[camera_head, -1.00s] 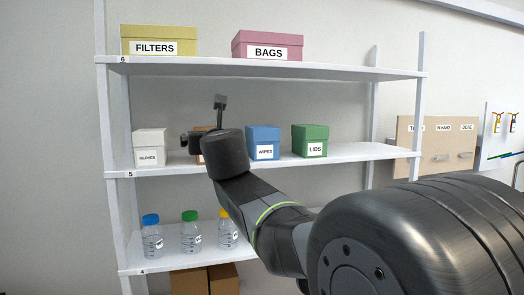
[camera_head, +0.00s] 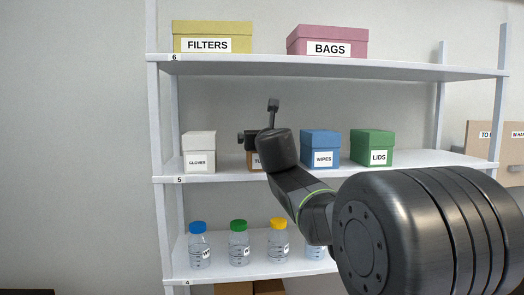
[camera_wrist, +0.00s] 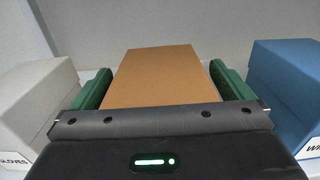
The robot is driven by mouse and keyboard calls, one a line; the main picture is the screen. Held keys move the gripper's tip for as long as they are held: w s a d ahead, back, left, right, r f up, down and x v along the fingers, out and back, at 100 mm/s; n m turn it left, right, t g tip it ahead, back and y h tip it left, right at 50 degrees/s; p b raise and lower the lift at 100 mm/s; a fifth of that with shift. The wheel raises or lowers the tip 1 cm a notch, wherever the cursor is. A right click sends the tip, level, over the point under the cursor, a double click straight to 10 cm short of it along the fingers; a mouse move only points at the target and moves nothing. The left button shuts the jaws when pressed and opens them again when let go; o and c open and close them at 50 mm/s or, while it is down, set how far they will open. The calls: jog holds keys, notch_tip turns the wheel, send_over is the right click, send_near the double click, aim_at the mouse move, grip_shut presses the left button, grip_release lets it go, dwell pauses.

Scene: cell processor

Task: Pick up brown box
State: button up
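The brown box (camera_wrist: 160,75) lies between the two green fingers of my gripper (camera_wrist: 162,88) in the wrist view, its plain top facing up. The fingers flank its left and right sides with little room; firm contact does not show. My gripper looks open around it. In the head view the brown box (camera_head: 255,163) stands on the middle shelf, mostly hidden behind my gripper (camera_head: 258,124). Only a lower strip with part of its label shows.
A white GLOVES box (camera_head: 199,144) stands left of the brown box, and a blue WIPES box (camera_head: 320,140) stands right. A green LIDS box (camera_head: 372,142) is farther right. The upper shelf (camera_head: 330,68) is above; capped bottles stand on the lower shelf (camera_head: 215,270).

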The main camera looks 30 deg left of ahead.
jog(key=c, duration=1)
notch_tip(320, 180, up, 10)
jog(key=p, duration=0.9)
jog(key=shift+p, duration=0.4)
jog(key=o, duration=0.5)
jog(key=c, duration=0.8)
